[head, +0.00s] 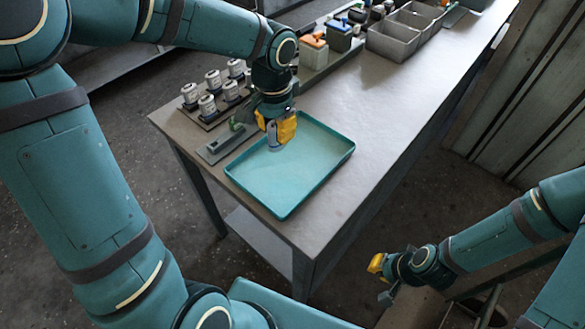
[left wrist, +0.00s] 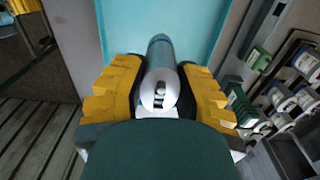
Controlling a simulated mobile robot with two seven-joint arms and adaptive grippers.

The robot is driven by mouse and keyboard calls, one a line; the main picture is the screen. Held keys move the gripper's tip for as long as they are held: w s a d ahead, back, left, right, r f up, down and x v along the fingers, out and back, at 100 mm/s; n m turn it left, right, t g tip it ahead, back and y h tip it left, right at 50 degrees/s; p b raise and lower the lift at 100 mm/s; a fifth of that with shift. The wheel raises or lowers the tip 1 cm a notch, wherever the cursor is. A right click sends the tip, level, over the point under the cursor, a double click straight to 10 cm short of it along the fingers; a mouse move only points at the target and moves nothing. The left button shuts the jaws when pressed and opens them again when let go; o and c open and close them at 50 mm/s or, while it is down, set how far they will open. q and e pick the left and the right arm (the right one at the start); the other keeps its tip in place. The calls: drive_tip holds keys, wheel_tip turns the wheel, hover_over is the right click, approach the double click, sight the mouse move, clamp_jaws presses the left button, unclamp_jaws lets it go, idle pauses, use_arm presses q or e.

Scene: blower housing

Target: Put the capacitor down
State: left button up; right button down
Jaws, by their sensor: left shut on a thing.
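My left gripper (head: 279,130) has its yellow fingers shut on the capacitor (head: 272,137), a silver-grey cylinder, over the far left part of the teal tray (head: 291,175). In the left wrist view the capacitor (left wrist: 160,78) lies lengthwise between the two yellow fingers, one on each side, with its terminal end toward the camera and the tray (left wrist: 205,25) beyond it. I cannot tell whether the capacitor touches the tray floor. My right gripper (head: 380,277) is low beside the bench, away from the tray; its opening is unclear.
A rack of several white-and-dark capacitors (head: 208,104) stands at the bench's left end. The bench right of the tray is clear.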

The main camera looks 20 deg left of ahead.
use_arm(q)
drive_tip(key=shift+b, duration=0.5)
drive_tip(key=shift+s+f, duration=0.1)
drive_tip(key=shift+f, duration=0.15)
wheel_tip(320, 180, down, 9)
drive_tip(key=b, duration=0.2)
drive_tip(key=shift+f+b, duration=0.15)
drive_tip(key=shift+b, duration=0.25)
drive_tip(key=shift+f, duration=0.15)
drive_tip(key=o, duration=0.9)
